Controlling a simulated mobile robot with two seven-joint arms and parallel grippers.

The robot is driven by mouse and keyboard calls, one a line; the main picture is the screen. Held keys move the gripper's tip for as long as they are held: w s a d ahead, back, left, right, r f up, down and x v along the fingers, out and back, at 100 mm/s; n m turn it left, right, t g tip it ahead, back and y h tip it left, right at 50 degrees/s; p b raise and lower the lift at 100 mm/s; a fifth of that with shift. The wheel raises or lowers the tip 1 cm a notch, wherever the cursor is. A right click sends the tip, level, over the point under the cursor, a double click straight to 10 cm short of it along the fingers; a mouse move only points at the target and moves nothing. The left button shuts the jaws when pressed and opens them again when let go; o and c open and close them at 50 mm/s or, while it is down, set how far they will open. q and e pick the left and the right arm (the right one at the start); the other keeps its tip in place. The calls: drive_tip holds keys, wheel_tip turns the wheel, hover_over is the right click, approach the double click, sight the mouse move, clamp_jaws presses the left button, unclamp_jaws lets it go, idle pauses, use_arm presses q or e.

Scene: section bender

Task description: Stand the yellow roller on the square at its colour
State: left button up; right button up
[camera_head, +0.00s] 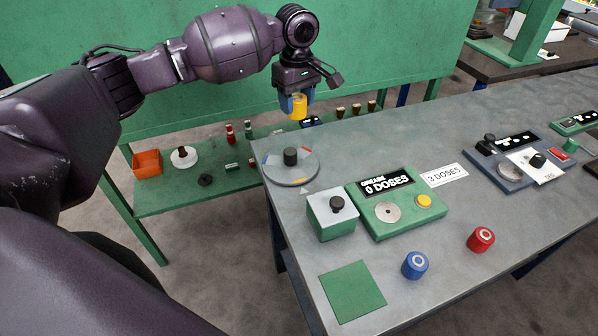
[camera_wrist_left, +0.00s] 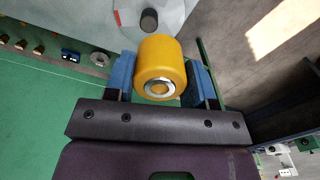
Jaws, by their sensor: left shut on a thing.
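The yellow roller (camera_head: 298,107) is held in my left gripper (camera_head: 297,102), which is shut on it above the far left end of the grey table. The left wrist view shows the roller (camera_wrist_left: 160,62) between the two blue fingers, its ring-shaped end facing the camera. Below it, on the table corner, lies a round grey disc (camera_head: 289,179) with a dark knob and small coloured marks at its rim; these are too small to make out fully. The disc also shows in the left wrist view (camera_wrist_left: 178,12), beyond the roller. My right gripper is not in view.
On the grey table stand a green box with a black knob (camera_head: 333,217), a green grease unit (camera_head: 405,212), a blue roller (camera_head: 415,265) and a red roller (camera_head: 481,239). A flat green square (camera_head: 352,291) lies in front. A green bench (camera_head: 160,205) stands behind, left.

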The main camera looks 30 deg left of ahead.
use_arm(q)
drive_tip(key=shift+s, duration=0.15)
drive_tip(key=shift+f, duration=0.4)
wheel_tip(320, 180, down, 19)
drive_tip(key=shift+f+b, duration=0.1)
drive_tip(key=shift+b, duration=0.6)
drive_tip(key=o, duration=1.1)
drive_tip(key=shift+f, duration=0.1)
wheel_tip(320, 180, up, 12)
drive_tip(key=shift+r+p, duration=0.2)
drive_tip(key=shift+p, duration=0.3)
drive_tip(key=shift+f, duration=0.1)
